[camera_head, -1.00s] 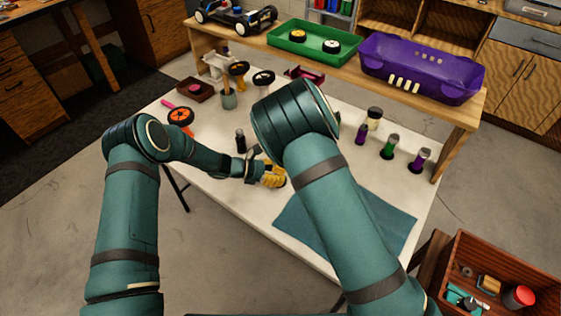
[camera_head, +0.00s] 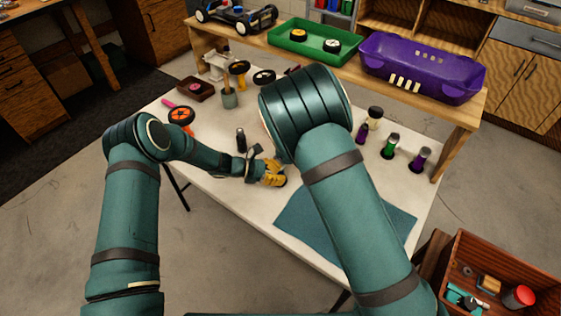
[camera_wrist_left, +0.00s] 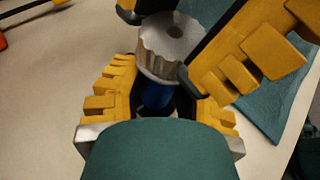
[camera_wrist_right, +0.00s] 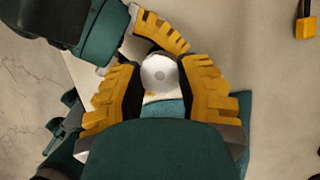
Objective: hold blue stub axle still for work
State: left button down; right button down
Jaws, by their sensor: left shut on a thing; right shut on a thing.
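The blue stub axle (camera_wrist_left: 157,97) stands between the yellow-padded fingers of my left gripper (camera_wrist_left: 160,92), which is shut on it low over the table. A silver ribbed cap (camera_wrist_left: 172,45) sits on top of the axle. My right gripper (camera_wrist_right: 160,80) is shut around this silver cap (camera_wrist_right: 159,73), seen end-on in the right wrist view. Yellow fingers of the left gripper also show at the table in the head view (camera_head: 272,175). My right forearm hides the right gripper there. The axle's lower end is hidden by the left gripper.
A teal mat (camera_head: 300,222) lies at the table's front right. Several small bottles (camera_head: 391,146) stand at the right. A dark bottle (camera_head: 241,140) stands just behind my left wrist. An orange-hubbed wheel (camera_head: 181,116) and a cup (camera_head: 229,98) are at the left.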

jog(key=c, duration=0.5)
grip_release()
jog(key=shift+c, duration=0.2)
jog(key=v, duration=1.2)
jog(key=shift+o, duration=0.2)
